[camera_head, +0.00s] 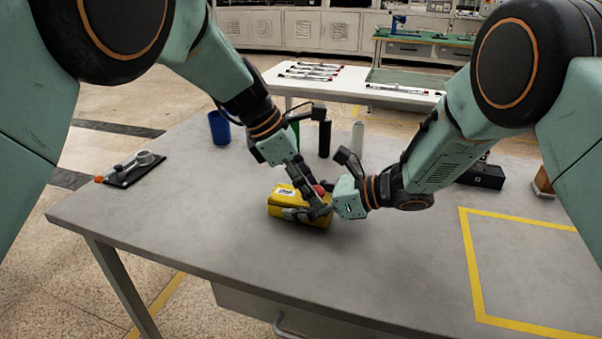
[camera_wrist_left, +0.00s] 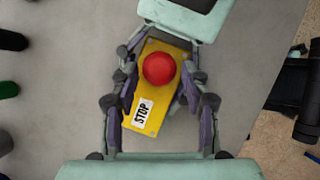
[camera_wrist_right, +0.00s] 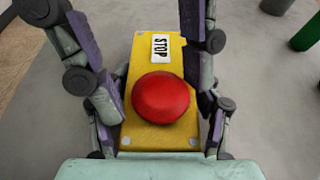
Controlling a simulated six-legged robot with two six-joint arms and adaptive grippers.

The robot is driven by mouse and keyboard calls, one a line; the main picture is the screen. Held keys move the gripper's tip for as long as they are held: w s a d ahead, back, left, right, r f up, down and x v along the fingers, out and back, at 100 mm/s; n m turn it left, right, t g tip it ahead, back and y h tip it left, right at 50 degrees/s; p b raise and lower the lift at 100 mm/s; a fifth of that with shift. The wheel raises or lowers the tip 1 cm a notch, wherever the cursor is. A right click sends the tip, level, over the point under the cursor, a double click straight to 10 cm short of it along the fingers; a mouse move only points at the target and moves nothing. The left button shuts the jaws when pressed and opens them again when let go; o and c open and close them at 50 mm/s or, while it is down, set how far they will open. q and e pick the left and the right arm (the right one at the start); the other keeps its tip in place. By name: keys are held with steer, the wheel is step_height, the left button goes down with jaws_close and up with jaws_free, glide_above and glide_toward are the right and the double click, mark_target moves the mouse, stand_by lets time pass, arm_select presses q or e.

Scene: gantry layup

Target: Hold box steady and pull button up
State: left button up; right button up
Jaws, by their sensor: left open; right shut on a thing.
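The yellow box (camera_head: 282,203) with a STOP label lies on the grey table, and its red button (camera_head: 319,188) is partly hidden by my grippers in the head view. The right wrist view shows the button (camera_wrist_right: 161,97) whole on the box's top. My right gripper (camera_head: 318,211) reaches in from the right, shut on the box with fingers along its sides at the button end. My left gripper (camera_head: 308,188) is over the box from above.
A blue cup (camera_head: 219,128), a black cylinder (camera_head: 324,139) and a white bottle (camera_head: 357,138) stand behind the box. A black tray with tools (camera_head: 130,170) lies at the left. A black case (camera_head: 481,177) is at the right. The yellow-taped square (camera_head: 525,265) is clear.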

arm_select(q)
steer(key=c, duration=0.9)
steer(key=shift+r, duration=0.1)
stand_by(0.4)
steer(key=o, duration=1.2)
